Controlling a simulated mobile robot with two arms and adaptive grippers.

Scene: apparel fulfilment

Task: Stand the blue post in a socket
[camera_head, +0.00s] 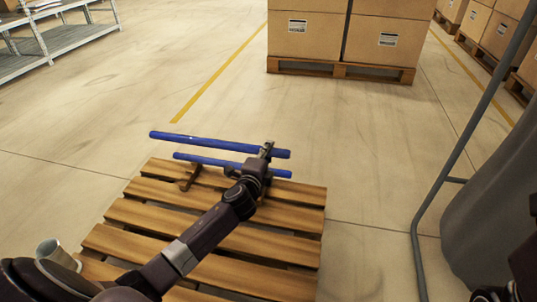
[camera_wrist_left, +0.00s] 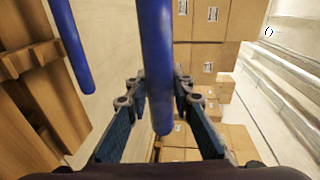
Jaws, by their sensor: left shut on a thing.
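Two long blue posts lie roughly level, side by side, over the far end of the wooden pallet in the head view. My left gripper (camera_head: 267,151) is shut on the upper blue post (camera_head: 205,141) near its right end. In the left wrist view this held post (camera_wrist_left: 156,60) passes between the fingers. The other blue post (camera_head: 225,163) rests on a small brown support (camera_head: 190,178) and also shows at the left of the wrist view (camera_wrist_left: 70,45). A short grey open tube (camera_head: 50,249), perhaps a socket, stands at the pallet's near left.
The slatted pallet (camera_head: 150,213) lies on the floor under my left arm. Boxes (camera_head: 380,35) stand on a pallet beyond. A metal shelf (camera_head: 50,40) is far left. A grey bag with a metal frame (camera_head: 417,240) stands right. The floor between is clear.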

